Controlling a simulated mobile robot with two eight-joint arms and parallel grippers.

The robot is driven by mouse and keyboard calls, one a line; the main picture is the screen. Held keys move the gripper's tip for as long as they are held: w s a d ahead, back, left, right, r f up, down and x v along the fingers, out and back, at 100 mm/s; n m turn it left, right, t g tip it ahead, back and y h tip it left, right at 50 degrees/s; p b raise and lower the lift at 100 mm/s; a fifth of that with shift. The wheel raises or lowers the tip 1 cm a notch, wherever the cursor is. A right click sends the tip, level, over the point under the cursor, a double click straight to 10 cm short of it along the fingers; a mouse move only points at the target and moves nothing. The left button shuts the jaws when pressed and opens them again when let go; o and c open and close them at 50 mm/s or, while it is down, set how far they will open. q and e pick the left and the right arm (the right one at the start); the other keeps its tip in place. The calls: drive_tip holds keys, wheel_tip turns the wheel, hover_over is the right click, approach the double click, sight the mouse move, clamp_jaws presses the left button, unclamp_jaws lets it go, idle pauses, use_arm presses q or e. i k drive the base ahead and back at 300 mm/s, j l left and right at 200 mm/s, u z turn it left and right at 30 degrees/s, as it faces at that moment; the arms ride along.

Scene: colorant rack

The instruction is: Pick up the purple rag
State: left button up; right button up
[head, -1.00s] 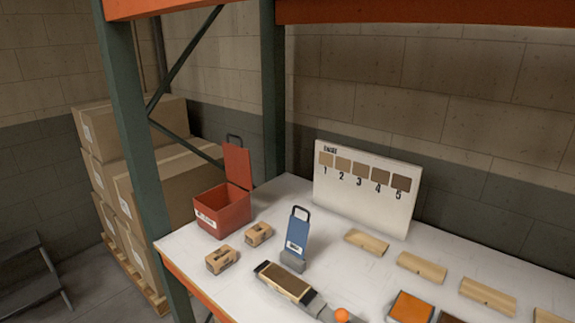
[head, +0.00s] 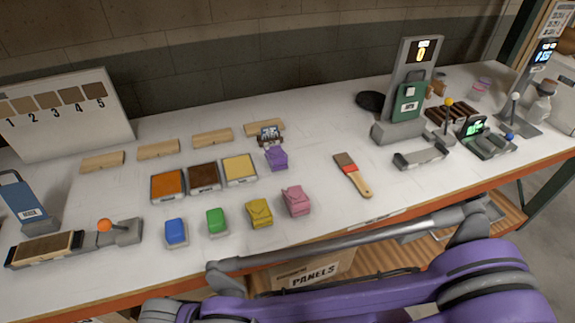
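The purple rag (head: 276,157) lies crumpled on the white shelf top in the head view, right of the yellow-topped tray (head: 239,168). A small dark labelled piece (head: 268,136) sits just behind it. A pink rag (head: 295,200) lies in front of it, apart from it. Nothing covers the purple rag from this side. I cannot make out either gripper's fingers in this view.
Blue (head: 176,232), green (head: 217,221) and yellow (head: 259,212) pieces line the front. Orange (head: 168,185) and brown (head: 204,177) trays stand behind them. A brush (head: 353,174) lies to the right, before a grey-green device (head: 408,100). The shelf between rag and brush is clear.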

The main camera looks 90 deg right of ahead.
sight(277, 161)
drive_tip(key=j+z, duration=0.1)
drive_tip(key=z, duration=0.25)
drive_tip(key=k+z, duration=0.15)
drive_tip(key=z, duration=0.2)
drive_tip(key=k+z, duration=0.1)
drive_tip(key=z, duration=2.05)
drive_tip(key=i+j+u, duration=0.15)
drive_tip(key=u, duration=0.15)
